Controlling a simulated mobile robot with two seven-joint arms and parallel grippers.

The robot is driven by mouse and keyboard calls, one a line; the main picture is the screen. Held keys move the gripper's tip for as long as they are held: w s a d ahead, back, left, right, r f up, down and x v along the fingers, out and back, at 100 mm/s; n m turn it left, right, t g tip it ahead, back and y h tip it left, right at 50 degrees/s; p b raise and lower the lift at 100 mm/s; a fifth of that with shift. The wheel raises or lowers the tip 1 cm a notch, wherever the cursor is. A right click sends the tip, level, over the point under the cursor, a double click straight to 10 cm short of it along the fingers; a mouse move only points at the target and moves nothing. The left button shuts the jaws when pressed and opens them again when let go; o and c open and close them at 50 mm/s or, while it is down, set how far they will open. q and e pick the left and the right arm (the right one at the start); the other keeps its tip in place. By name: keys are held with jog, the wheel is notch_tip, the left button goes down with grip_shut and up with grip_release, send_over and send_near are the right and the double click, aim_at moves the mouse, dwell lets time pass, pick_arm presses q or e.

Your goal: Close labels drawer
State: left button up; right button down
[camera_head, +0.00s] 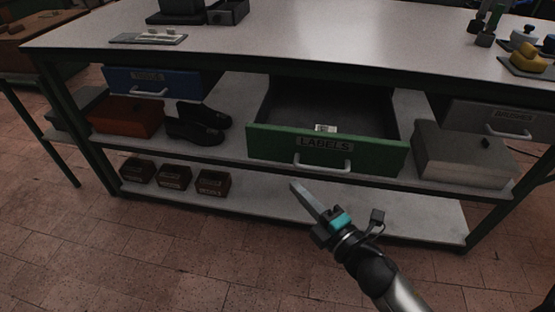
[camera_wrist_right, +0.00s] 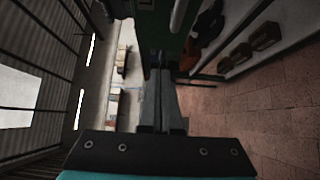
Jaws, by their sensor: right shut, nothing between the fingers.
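The green labels drawer (camera_head: 375,154) sits under the workbench in the head view, pulled out, with its dark inside showing. Its front reads LABELS and has a pale handle (camera_head: 322,163). A small white label item (camera_head: 325,128) lies inside near the front. My right gripper (camera_head: 296,188) is shut and empty, just below and in front of the handle. In the right wrist view its shut fingers (camera_wrist_right: 162,105) point toward a green surface that seems to be the drawer front; whether they touch it I cannot tell. My left gripper is not in view.
The workbench top (camera_head: 300,40) is above the drawer. A blue drawer (camera_head: 150,82) is at left and a grey brushes drawer (camera_head: 500,118) at right. Black shoes (camera_head: 195,128), a grey box (camera_head: 465,160) and small brown boxes (camera_head: 173,177) stand on shelves. The brick floor in front is clear.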

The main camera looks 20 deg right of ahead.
send_near(272, 147)
jog(key=w+a, duration=0.2)
jog(key=a, duration=0.2)
jog(key=w+d, duration=0.1)
jog(key=w+b, duration=0.1)
jog(key=shift+w+d+b, duration=0.3)
jog(key=shift+w+d, duration=0.05)
jog(key=shift+w, duration=0.05)
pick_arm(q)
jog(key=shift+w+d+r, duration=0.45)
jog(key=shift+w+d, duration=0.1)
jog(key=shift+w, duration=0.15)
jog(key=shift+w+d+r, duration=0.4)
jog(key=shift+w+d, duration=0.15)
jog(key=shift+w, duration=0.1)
pick_arm(e)
jog(key=shift+w+d, duration=0.3)
jog(key=shift+w, duration=0.2)
